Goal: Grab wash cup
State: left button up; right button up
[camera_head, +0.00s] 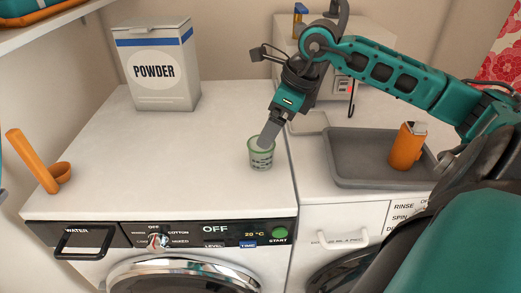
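The wash cup (261,158) is a small clear cup with a green rim and dark markings. It stands upright on the white washer top (200,190), near its right edge. My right arm reaches in from the right. Its gripper (268,136) points down at the cup, and a grey finger overlaps the cup's rim. I cannot tell whether the finger is inside the cup or in front of it, or whether the gripper is closed on the cup. My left gripper is not in view.
A POWDER box (155,70) stands at the back left. An orange scoop (42,165) is at the left edge. A grey tray (350,165) with an orange bottle (407,147) lies on the right-hand machine. The washer top left of the cup is clear.

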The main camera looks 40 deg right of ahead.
aim_at(261, 154)
jog(key=x, duration=0.7)
jog(key=shift+s+a+f, duration=0.1)
jog(key=shift+s+f, duration=0.15)
jog(key=shift+f, duration=0.1)
jog(key=c, duration=1)
jog(key=shift+c, duration=0.2)
jog(key=shift+r, duration=0.1)
